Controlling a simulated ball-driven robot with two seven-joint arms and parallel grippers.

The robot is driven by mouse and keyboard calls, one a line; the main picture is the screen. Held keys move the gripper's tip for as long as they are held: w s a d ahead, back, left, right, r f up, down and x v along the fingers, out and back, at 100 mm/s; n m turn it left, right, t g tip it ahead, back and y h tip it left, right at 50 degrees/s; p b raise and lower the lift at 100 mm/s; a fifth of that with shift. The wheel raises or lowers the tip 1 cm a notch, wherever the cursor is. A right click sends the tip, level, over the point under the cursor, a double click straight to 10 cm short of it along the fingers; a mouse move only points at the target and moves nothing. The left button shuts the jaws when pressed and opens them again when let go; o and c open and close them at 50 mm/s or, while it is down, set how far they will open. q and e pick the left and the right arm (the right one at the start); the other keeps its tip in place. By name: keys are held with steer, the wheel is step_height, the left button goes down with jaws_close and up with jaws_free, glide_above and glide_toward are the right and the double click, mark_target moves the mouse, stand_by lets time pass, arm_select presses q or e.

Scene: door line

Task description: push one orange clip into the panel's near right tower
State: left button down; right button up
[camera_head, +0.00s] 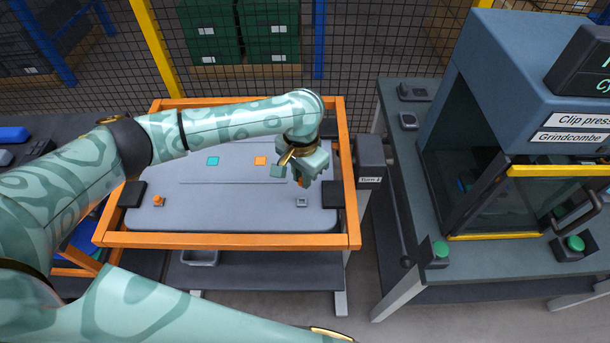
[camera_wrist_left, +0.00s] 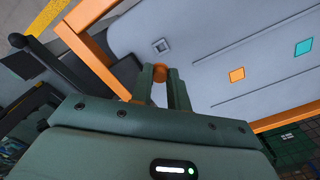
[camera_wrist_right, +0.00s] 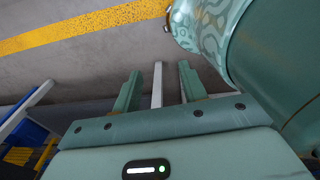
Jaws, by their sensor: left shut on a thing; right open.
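The grey panel (camera_head: 240,217) lies in an orange frame. Its near right tower (camera_head: 302,202) is a small square socket, bare on top; it also shows in the left wrist view (camera_wrist_left: 161,46). My left gripper (camera_head: 300,178) is above the panel, just beyond that tower in the head view. In the left wrist view its fingers (camera_wrist_left: 161,76) are shut on an orange clip (camera_wrist_left: 160,72), held apart from the tower. The near left tower (camera_head: 158,204) carries an orange clip (camera_head: 158,199). My right gripper (camera_wrist_right: 158,85) is open and empty, away from the panel.
A teal square (camera_head: 213,161) and an orange square (camera_head: 260,160) mark the panel. The orange frame (camera_head: 230,241) borders it, with dark clamps (camera_head: 131,194) at the sides. The clip press (camera_head: 520,90) stands right. My left arm hides part of the panel's far side.

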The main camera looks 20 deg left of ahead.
arm_select(q)
steer(key=shift+d, duration=0.1)
steer(key=shift+f, duration=0.15)
steer(key=shift+s+a+f+b, duration=0.1)
steer(key=shift+a+f+b, duration=0.35)
steer(key=shift+b, duration=0.4)
steer(key=b, duration=0.6)
glide_above(301, 203)
step_height(301, 203, down, 4)
steer(key=shift+f, duration=0.3)
arm_select(e)
step_height(301, 203, down, 8)
steer(key=s+a, duration=0.1)
steer(key=shift+a, duration=0.15)
arm_select(q)
steer(key=shift+f+p, duration=0.3)
steer(key=shift+f, duration=0.1)
arm_select(e)
steer(key=shift+r, duration=0.5)
arm_select(q)
steer(key=shift+f, duration=0.95)
arm_select(e)
steer(key=shift+a+f, duration=0.1)
steer(key=shift+f, duration=0.15)
